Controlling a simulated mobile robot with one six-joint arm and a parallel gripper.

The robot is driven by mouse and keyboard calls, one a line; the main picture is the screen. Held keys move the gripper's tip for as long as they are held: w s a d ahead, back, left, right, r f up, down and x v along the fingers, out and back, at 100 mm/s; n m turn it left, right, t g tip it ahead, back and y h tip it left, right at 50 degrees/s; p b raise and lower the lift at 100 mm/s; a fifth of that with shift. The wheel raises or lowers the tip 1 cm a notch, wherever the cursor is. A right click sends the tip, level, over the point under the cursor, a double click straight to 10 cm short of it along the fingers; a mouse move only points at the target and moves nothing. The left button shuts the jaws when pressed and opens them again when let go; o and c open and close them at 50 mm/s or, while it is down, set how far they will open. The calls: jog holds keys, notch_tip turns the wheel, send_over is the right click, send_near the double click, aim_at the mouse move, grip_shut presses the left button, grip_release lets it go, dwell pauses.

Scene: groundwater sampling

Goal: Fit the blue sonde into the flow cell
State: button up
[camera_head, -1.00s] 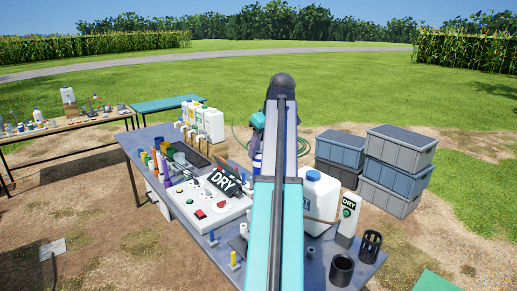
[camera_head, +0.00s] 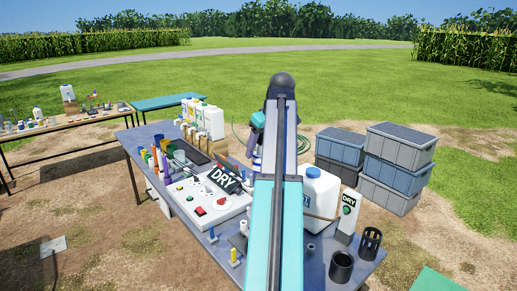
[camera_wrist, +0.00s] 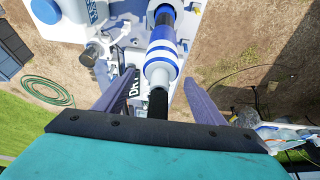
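In the wrist view the blue sonde (camera_wrist: 160,55) is a cylinder with blue and white bands. Its black end (camera_wrist: 158,103) points toward my palm, between the two fingers. My gripper (camera_wrist: 160,76) has its fingers spread, one on each side of the sonde, with narrow gaps showing, so it looks open. In the head view a small blue-and-white part of the sonde (camera_head: 257,163) shows under my wrist, mostly hidden by my arm. I cannot make out the flow cell for certain.
The sampling table (camera_head: 150,132) holds a white console (camera_head: 210,203), a white jug (camera_head: 322,190), a white DRY stand (camera_head: 347,217), a black cup (camera_head: 341,266) and a slotted black cup (camera_head: 369,243). A green hose (camera_wrist: 45,92) lies on the ground.

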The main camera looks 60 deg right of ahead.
jog(key=shift+r, duration=0.55)
jog(key=shift+s+r, duration=0.2)
jog(key=shift+r, duration=0.35)
jog(key=b+v, duration=0.5)
jog(key=v, duration=0.6)
jog(key=shift+a, duration=0.1)
